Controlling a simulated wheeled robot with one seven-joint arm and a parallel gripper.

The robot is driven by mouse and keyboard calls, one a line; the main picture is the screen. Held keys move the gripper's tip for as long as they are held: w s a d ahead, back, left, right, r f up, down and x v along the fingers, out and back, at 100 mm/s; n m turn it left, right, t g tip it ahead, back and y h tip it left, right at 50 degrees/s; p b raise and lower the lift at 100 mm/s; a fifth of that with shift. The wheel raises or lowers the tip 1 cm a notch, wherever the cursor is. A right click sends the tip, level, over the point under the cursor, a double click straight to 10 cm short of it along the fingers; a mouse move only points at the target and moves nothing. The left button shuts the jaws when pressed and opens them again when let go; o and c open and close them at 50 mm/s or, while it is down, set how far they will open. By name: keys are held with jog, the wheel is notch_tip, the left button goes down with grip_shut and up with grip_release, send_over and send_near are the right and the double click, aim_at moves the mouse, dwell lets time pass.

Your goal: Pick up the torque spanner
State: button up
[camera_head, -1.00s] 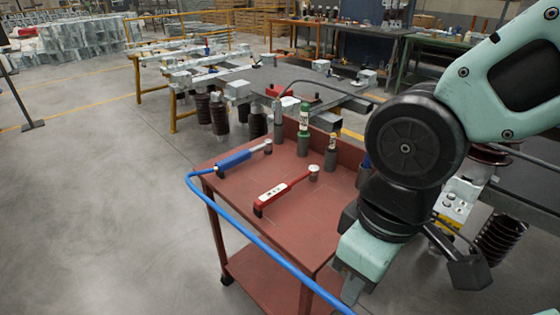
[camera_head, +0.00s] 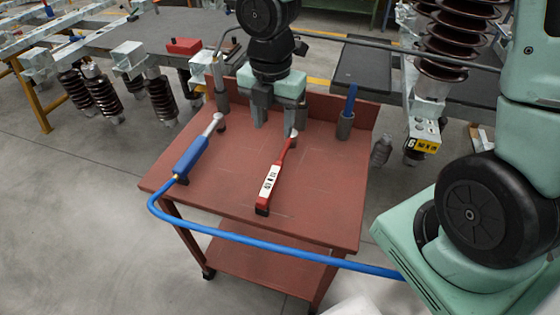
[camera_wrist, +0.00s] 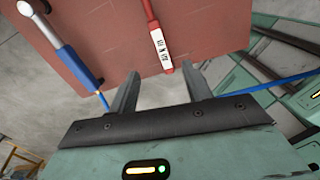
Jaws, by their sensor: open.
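The torque spanner, a red tool with a white marked label (camera_head: 268,183), lies on the red cart top, its silver head toward the far side and its dark-ended handle toward the near edge. In the wrist view the spanner (camera_wrist: 160,42) runs down toward the space between my fingertips. My gripper (camera_head: 281,122) points down over the far part of the cart, its fingers apart with nothing between them. It also shows in the wrist view (camera_wrist: 163,75). The gap between fingers and spanner is hard to judge.
A blue tool (camera_head: 191,158) with a silver head lies left of the spanner. Its blue hose (camera_head: 250,238) loops around the cart's near side. A grey holder (camera_head: 344,127) with a blue-handled item stands at the cart's back right. The cart top (camera_head: 325,190) is bare right of the spanner.

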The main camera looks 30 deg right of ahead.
jog(key=w, duration=0.1)
jog(key=n+b, duration=0.1)
jog(key=b, duration=0.2)
send_near(275, 171)
jog(key=f, duration=0.6)
jog(key=shift+w+d, duration=0.15)
jog(key=shift+w, duration=0.2)
jog(key=f, duration=0.3)
jog(key=f+b, duration=0.1)
jog(key=shift+s+a+f, duration=0.15)
jog(key=shift+s+a, duration=0.05)
jog(key=shift+s, duration=0.15)
jog(key=shift+f, duration=0.5)
grip_shut()
